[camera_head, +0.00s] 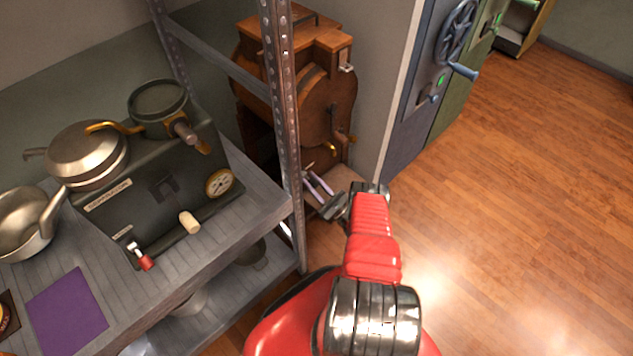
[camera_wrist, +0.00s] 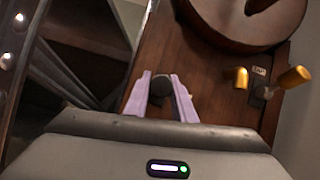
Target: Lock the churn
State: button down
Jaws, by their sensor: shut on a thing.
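The churn (camera_head: 318,100) is a brown wooden drum with a box-like lid top. It stands on the floor behind the metal shelf post, which hides part of it. A small metal latch (camera_head: 346,62) is on the right of its upper part. My gripper (camera_head: 313,180) is low at the churn's front. In the wrist view the lilac fingers of my gripper (camera_wrist: 162,100) are shut around a dark round knob (camera_wrist: 160,86) on the wooden front. The churn's drum (camera_wrist: 235,15) shows above it. A brass tap (camera_wrist: 293,78) beside a "TAP" label is to the right.
A metal shelf (camera_head: 240,225) on the left holds a dark machine (camera_head: 170,185), pots and a purple sheet (camera_head: 68,312). Its post (camera_head: 282,120) stands close left of my arm. A blue door with a handwheel (camera_head: 456,35) is at the right. The wooden floor at right is clear.

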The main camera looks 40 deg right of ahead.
jog(key=shift+s+f, duration=0.15)
jog(key=shift+s, duration=0.1)
jog(key=c, duration=1.5)
grip_release()
jog(key=shift+c, duration=0.6)
